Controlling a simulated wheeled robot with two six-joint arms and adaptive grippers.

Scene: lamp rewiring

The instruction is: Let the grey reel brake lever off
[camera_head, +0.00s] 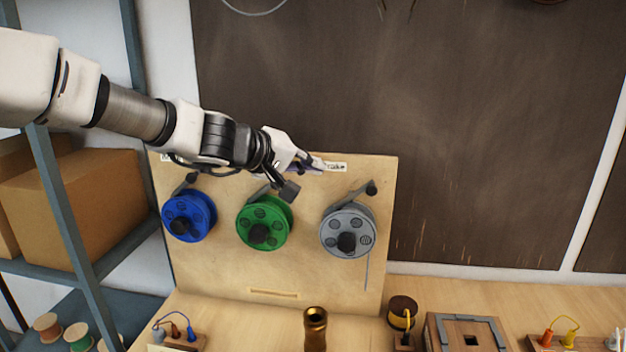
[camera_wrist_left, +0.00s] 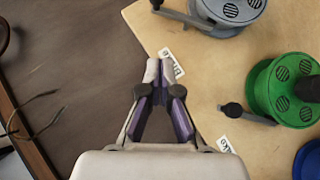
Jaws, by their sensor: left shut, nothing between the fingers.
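The grey reel (camera_head: 341,221) is the rightmost of three reels on the upright wooden board (camera_head: 300,270). Its grey brake lever (camera_head: 358,196) lies along the top of the reel and slants up right to a dark knob. The lever also shows at the top of the left wrist view (camera_wrist_left: 180,15), beyond my fingertips. My left gripper (camera_head: 305,176) is shut and empty, in front of the board's upper part, left of the grey lever and apart from it. In the left wrist view its fingertips (camera_wrist_left: 160,72) meet beside a small white label. My right gripper is out of view.
The green reel (camera_head: 264,224) and blue reel (camera_head: 188,215) have similar levers close by. A brass cylinder (camera_head: 316,330) and wooden blocks with wires stand on the bench below. A shelf with cardboard boxes (camera_head: 80,200) is at left. The space right of the board is clear.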

